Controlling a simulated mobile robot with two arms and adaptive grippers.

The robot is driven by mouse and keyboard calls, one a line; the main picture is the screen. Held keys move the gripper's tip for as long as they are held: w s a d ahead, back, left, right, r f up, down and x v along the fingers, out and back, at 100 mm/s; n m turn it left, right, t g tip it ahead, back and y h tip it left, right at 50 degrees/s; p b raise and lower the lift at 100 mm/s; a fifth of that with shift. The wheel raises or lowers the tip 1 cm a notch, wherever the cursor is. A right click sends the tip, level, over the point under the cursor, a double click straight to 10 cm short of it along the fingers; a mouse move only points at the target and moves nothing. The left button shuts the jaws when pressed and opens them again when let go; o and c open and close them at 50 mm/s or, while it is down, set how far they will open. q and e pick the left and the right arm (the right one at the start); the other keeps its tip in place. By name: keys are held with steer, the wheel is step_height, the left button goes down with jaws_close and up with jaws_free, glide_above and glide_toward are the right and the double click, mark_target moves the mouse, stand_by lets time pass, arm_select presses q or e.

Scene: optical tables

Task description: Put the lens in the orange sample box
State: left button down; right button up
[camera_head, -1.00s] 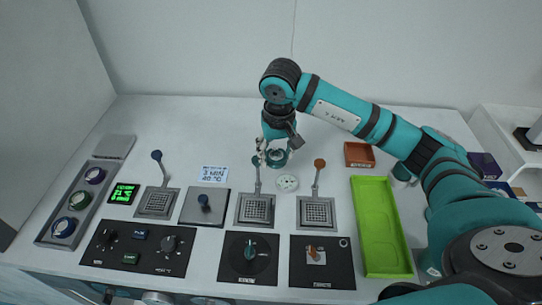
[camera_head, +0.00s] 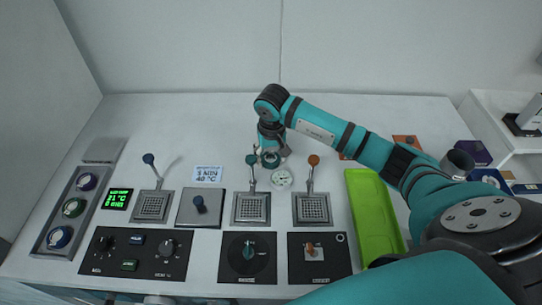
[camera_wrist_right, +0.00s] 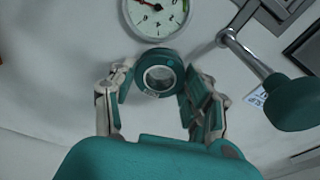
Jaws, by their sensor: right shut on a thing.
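The lens, a teal ring with round glass, sits between the fingers of my right gripper (camera_wrist_right: 150,95) in the right wrist view (camera_wrist_right: 159,78). The gripper is shut on it. In the head view the right gripper (camera_head: 270,156) is behind the round gauge, with the lens ring (camera_head: 270,160) at its fingertips. I cannot tell whether the lens touches the table. An orange box (camera_head: 406,142) shows beyond my right forearm, with something dark at it. A second orange-brown piece (camera_head: 345,156) shows partly behind the arm. I cannot tell which is the sample box. My left gripper is out of view.
A white gauge (camera_head: 281,178) is close to the gripper. Levers stand nearby, one with a teal knob (camera_head: 251,160) and one with an orange knob (camera_head: 314,160). A green tray (camera_head: 373,210) lies right. Purple (camera_head: 472,152) and blue (camera_head: 489,179) boxes are farther right.

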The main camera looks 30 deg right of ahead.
steer(key=shift+f, duration=0.8)
steer(key=o, duration=1.2)
steer(key=shift+c, duration=0.2)
